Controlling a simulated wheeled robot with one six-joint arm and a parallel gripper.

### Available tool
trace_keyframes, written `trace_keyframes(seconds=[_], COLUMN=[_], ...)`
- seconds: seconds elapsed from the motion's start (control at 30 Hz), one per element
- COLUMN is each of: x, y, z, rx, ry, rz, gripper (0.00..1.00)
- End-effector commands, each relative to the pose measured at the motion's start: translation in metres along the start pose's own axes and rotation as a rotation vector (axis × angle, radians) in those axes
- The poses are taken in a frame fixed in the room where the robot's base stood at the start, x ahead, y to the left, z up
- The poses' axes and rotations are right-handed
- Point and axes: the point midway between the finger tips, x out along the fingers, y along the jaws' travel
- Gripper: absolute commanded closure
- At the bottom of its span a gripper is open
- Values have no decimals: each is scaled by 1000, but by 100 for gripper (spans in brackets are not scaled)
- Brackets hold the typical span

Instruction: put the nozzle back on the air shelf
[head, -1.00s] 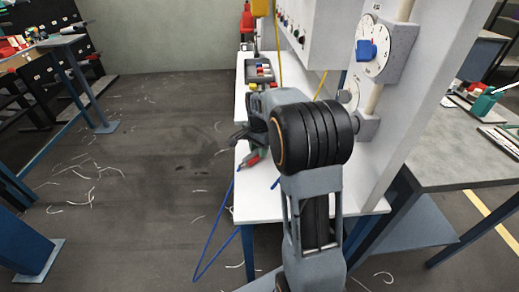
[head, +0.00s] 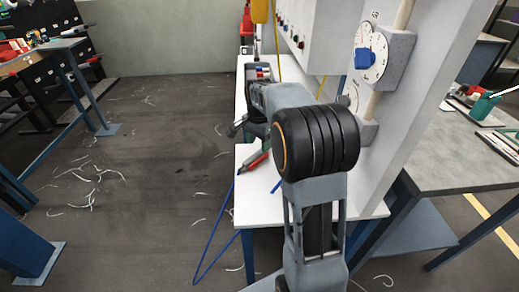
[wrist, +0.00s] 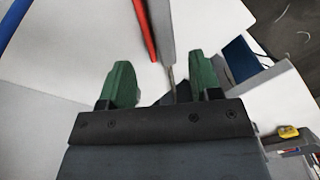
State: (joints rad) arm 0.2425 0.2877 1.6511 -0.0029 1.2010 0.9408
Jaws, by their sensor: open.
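The nozzle (head: 256,160), with a red part and a grey part, lies on the white shelf surface (head: 258,205) in the head view. A blue hose (head: 212,240) runs from near it, over the front left edge and down. In the wrist view a red strip (wrist: 144,28) beside a grey bar, which look like the nozzle, lie beyond the fingers. My gripper (wrist: 162,82) is open, its two green fingertips apart with nothing clasped. In the head view it is partly hidden behind my arm, just above and behind the nozzle. I cannot tell which surface is the air shelf.
A tray with coloured items (head: 262,72) stands farther back on the white surface. A white panel with a dial box (head: 385,52) and a pole rises on the right. A grey table (head: 450,150) stands beyond it. The floor on the left is open, with scattered pale strands.

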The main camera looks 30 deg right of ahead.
Motion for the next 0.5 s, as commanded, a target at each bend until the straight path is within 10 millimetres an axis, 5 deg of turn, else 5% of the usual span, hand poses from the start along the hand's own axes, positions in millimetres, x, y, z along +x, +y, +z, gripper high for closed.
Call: trace_keyframes(seconds=[0.2,0.5], x=[-41,-68], y=[0,4], z=[0,10], rx=[0,-51], ry=[1,7], rz=[-2,-9], gripper=[42,42])
